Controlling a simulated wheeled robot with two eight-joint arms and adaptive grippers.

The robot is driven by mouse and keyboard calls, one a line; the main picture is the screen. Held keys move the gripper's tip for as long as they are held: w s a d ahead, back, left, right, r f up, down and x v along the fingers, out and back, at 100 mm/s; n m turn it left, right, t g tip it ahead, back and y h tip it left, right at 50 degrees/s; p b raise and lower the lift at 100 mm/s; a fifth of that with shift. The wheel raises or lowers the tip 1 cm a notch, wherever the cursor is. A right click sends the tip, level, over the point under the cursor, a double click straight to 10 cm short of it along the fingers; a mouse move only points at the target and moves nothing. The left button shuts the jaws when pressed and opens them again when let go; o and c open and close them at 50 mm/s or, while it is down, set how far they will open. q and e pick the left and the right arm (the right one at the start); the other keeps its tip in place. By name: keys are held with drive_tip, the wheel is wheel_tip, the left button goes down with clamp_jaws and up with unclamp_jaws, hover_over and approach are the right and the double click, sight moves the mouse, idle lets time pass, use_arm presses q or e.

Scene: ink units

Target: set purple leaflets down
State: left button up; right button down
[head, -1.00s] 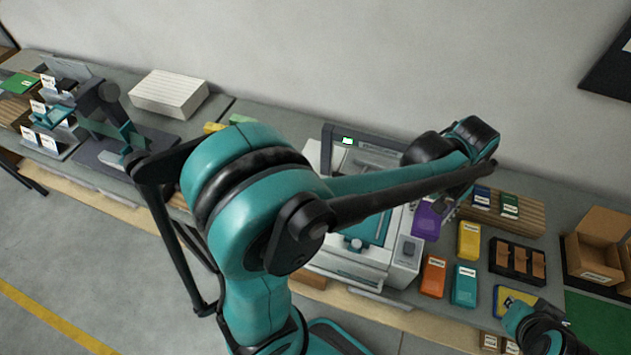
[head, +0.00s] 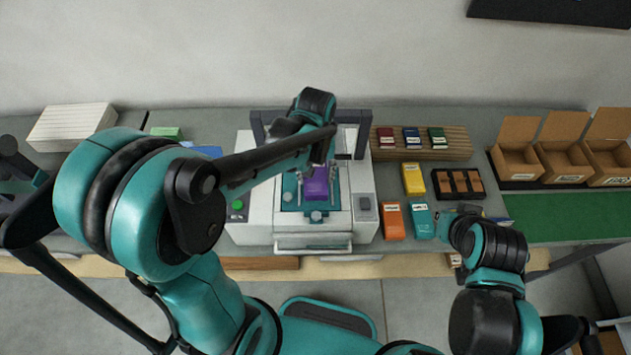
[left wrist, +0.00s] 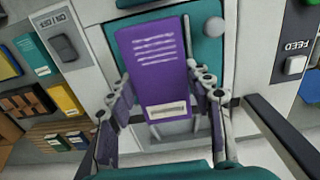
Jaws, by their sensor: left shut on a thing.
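The purple leaflets (head: 316,187) are a flat purple stack with pale printed lines and a white label, seen close up in the left wrist view (left wrist: 155,62). My left gripper (head: 318,181) is shut on them, one finger at each side, as the left wrist view (left wrist: 160,108) also shows. They are over the teal bed (head: 291,190) of the white machine (head: 258,205). I cannot tell whether they touch the bed. My right gripper (head: 456,219) is at the right, near the table's front; its fingers are too unclear to read.
Right of the machine lie orange (head: 391,220), teal (head: 420,221) and yellow (head: 413,179) packs and a black tray (head: 440,186). Behind is a slatted rack (head: 458,143) with small packs. Open cardboard boxes (head: 515,162) stand far right, behind a green mat (head: 560,205).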

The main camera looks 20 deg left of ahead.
sight(316, 183)
use_arm(q)
drive_tip(key=shift+f+b, duration=0.35)
drive_tip(key=shift+f, duration=1.55)
drive_tip(key=shift+f, duration=0.2)
drive_tip(key=o, duration=1.3)
drive_tip(key=shift+c, duration=0.2)
drive_tip(key=shift+r, duration=0.15)
